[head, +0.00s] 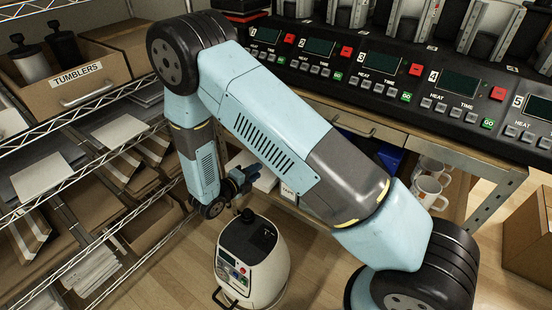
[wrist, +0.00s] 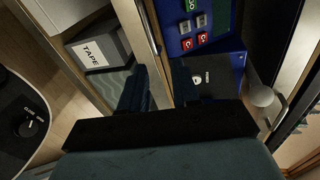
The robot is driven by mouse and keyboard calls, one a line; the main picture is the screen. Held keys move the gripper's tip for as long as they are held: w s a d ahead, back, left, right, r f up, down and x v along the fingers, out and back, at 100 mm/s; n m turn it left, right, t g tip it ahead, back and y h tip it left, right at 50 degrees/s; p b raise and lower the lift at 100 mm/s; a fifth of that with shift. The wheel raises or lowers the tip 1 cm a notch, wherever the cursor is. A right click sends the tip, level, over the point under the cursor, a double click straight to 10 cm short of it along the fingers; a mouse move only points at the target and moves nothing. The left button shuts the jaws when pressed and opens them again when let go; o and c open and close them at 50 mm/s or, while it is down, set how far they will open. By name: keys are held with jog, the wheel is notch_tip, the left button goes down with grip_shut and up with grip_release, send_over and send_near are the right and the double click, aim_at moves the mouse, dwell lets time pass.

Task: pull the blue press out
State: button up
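The blue press (wrist: 222,72) sits on the shelf under the bench. Its top panel with green, grey and red buttons faces me in the wrist view. In the head view only a blue part of it (head: 390,156) shows behind my arm. I cannot tell whether a finger touches the press. In the head view my gripper (head: 240,180) is low in front of the bench, partly hidden.
A box labelled TAPE (wrist: 97,53) stands left of the press. White mugs (head: 430,182) are on the shelf to its right. A white rounded appliance (head: 252,262) stands below my gripper. A wire rack (head: 60,135) is at the left; a cardboard box (head: 528,230) is at the right.

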jog(key=shift+n+t, duration=0.3)
jog(key=shift+n, duration=0.4)
jog(key=x, duration=0.4)
jog(key=f+x, duration=0.1)
jog(key=x, duration=0.4)
jog(key=a+f+x, duration=0.1)
jog(key=x, duration=0.3)
jog(key=shift+w+d+f, duration=0.1)
jog(key=shift+w+d, duration=0.05)
jog(key=shift+w, duration=0.15)
jog(key=shift+c, duration=0.3)
grip_shut()
jog(key=shift+s, duration=0.1)
